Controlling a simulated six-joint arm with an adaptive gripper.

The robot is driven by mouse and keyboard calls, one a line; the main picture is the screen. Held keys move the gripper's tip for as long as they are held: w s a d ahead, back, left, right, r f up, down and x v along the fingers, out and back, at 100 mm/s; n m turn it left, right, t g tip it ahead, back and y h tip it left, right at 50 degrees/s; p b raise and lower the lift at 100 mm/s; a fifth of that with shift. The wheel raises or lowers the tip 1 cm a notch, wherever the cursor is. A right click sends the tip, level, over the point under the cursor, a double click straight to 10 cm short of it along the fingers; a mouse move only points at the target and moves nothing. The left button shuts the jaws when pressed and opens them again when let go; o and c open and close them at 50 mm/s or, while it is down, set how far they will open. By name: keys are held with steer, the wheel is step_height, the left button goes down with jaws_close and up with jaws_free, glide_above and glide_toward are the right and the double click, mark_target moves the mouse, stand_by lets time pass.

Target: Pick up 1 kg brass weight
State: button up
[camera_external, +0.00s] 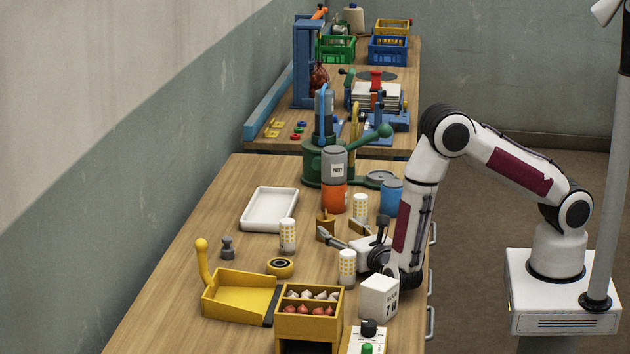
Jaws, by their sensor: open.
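A small brass-brown cylinder with a narrow top (325,220), which looks like the brass weight, stands upright on the wooden table, right of the white tray. Its marking is too small to read. My gripper (338,231) is low over the table, its fingers pointing left toward the back. The jaws are open and look empty. The fingertips appear close to the brass weight, and the nearer finger partly covers its lower part. I cannot tell from this view whether they touch it.
White-and-yellow cylinders (288,235) stand around my gripper, one close in front (347,267). An orange-and-grey container (334,185) and a blue can (391,197) stand behind. A grey weight (228,248), black-yellow roll (280,267) and yellow dustpan (239,297) lie left. A white block (378,298) is in front.

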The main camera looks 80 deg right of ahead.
mark_target(330, 222)
steer(key=shift+w+d, duration=0.35)
steer(key=shift+d, duration=0.15)
steer(key=shift+x, duration=3.1)
jaws_close()
steer(key=shift+r, duration=0.15)
